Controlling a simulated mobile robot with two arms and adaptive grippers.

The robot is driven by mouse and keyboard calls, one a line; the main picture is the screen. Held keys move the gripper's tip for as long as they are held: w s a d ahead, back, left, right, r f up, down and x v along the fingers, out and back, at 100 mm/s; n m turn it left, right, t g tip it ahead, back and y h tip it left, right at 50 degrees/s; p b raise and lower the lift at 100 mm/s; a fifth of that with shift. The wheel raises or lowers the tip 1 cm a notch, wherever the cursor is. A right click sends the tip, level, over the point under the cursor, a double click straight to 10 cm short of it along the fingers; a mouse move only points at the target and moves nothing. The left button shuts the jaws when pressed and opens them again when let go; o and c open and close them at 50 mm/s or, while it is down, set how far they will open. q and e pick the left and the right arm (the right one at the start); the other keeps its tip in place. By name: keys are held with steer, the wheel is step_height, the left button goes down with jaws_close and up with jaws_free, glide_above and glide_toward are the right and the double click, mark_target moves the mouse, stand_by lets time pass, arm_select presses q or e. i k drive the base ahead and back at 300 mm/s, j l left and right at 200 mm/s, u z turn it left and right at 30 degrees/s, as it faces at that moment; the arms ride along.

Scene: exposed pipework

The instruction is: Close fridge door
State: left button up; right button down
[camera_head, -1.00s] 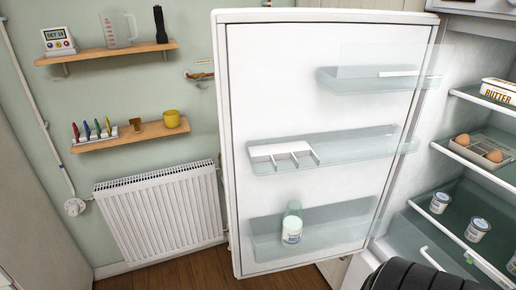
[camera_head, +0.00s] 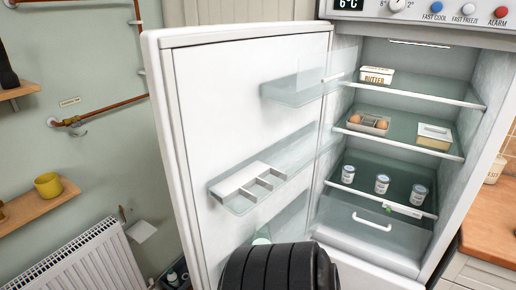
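The white fridge door (camera_head: 235,110) stands wide open, swung out to the left of the fridge (camera_head: 400,140). Its inner side faces me, with clear shelves and a white divided tray (camera_head: 247,186). The fridge interior is in full view on the right. A black ribbed part, apparently of my own arm, covers the bottom middle and hides the lower door and part of the fridge's lower front. No fingertips of either gripper show, and I see no gripper touching the door.
Inside are a butter box (camera_head: 376,77), an egg tray (camera_head: 368,123) and several small tubs (camera_head: 382,184). A wooden counter (camera_head: 492,222) is at right. A radiator (camera_head: 85,262), a shelf with a yellow cup (camera_head: 48,185) and a copper pipe (camera_head: 100,111) are on the left wall.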

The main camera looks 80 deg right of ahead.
mark_target(240, 146)
steer(key=i+z, duration=0.2)
steer(key=z, duration=0.25)
steer(key=i+z, duration=0.2)
steer(key=z, duration=0.25)
steer(key=i+j+z, duration=0.15)
steer(key=z, duration=0.3)
steer(key=i+j+z, duration=0.15)
steer(key=z, duration=0.3)
steer(key=i+j+z, duration=0.1)
steer(key=i+z, duration=0.15)
steer(key=z, duration=0.25)
steer(key=i+j+z, duration=0.15)
steer(key=z, duration=0.3)
steer(key=i+j+z, duration=0.25)
steer(key=z, duration=0.25)
steer(key=i+j+z, duration=0.15)
steer(key=j+z, duration=0.15)
steer(key=z, duration=0.2)
steer(key=j+z, duration=0.45)
steer(key=i+j+z, duration=0.1)
steer(key=j+z, duration=0.4)
steer(key=i+j, duration=0.05)
